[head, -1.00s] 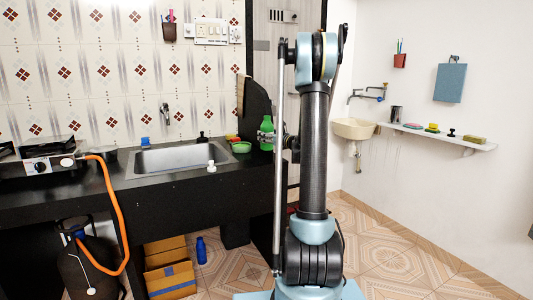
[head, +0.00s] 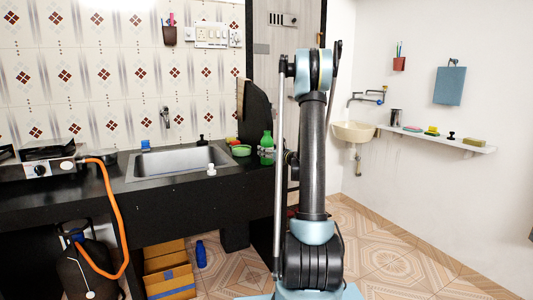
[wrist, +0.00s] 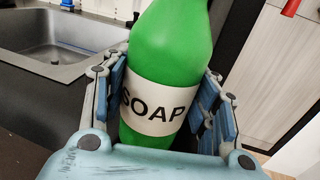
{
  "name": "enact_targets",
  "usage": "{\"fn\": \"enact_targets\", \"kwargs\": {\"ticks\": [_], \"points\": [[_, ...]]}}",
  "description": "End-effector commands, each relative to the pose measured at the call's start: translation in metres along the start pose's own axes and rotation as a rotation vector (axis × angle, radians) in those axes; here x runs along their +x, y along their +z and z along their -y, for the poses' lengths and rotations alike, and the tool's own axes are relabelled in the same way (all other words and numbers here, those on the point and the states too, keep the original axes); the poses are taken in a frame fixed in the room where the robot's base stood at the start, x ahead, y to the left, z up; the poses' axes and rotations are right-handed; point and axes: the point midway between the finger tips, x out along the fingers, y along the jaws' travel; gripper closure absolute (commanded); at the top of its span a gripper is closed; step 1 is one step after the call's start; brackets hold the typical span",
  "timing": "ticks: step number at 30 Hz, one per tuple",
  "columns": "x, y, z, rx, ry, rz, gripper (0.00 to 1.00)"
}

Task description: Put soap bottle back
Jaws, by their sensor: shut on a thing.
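The green soap bottle (head: 267,142) is upright at the right end of the black counter in the head view. In the wrist view the bottle (wrist: 172,45) fills the middle, with a white label reading SOAP, and tilts a little in the picture. My gripper (wrist: 165,88) is shut on it, with one blue-padded finger on each side. In the head view my gripper (head: 282,157) is small and partly hidden by my arm. The bottle's base is hidden in the wrist view, and I cannot tell whether it touches the counter.
A green bowl (head: 241,151) sits just left of the bottle, near the sink (head: 180,161). A dark upright panel (head: 256,112) stands behind. A white pump bottle (head: 211,168) is at the sink's front edge. The counter front (head: 120,195) is bare.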

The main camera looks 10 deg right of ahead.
Motion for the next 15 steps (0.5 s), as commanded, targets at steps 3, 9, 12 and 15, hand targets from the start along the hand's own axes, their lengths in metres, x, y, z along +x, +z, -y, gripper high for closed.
{"fn": "enact_targets", "kwargs": {"ticks": [3, 9, 12, 15], "points": [[0.0002, -0.0005, 0.0, 0.0, 0.0, 0.0, 0.26], [0.0003, -0.0004, -0.0002, 0.0, 0.0, 0.0, 0.26], [0.0003, -0.0004, -0.0003, 0.0, 0.0, 0.0, 0.26], [0.0002, 0.0009, -0.0004, 0.0, 0.0, 0.0, 0.26]]}}
